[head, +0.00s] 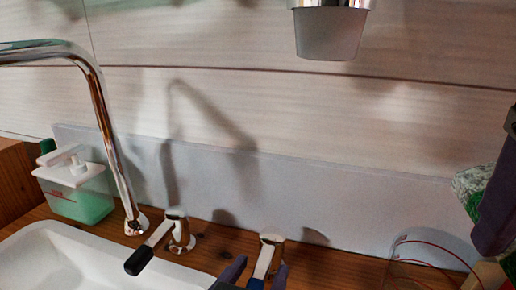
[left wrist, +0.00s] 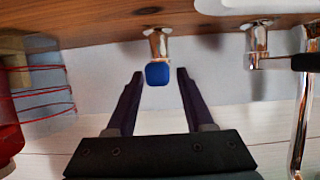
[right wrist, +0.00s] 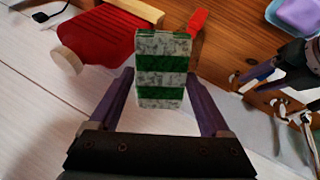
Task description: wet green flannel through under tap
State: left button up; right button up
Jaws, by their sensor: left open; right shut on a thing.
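The chrome tap spout (head: 100,95) arches over the white sink (head: 60,250) at the left of the head view. One tap handle has a black lever (head: 150,248). The other, to its right, has a blue-tipped lever (left wrist: 158,74). My left gripper (left wrist: 155,75) is open, with its fingers on either side of the blue tip; in the head view only its fingertips show at the bottom edge. My right gripper (right wrist: 160,90) is shut on the green and white marbled flannel (right wrist: 161,66), a folded block held up at the right, away from the sink. The flannel partly shows in the head view (head: 471,183).
A soap dispenser (head: 75,190) with green liquid stands behind the sink at the left. A red wire holder (head: 425,265) stands at the right.

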pick_arm(q)
grip_shut()
dwell(1.3)
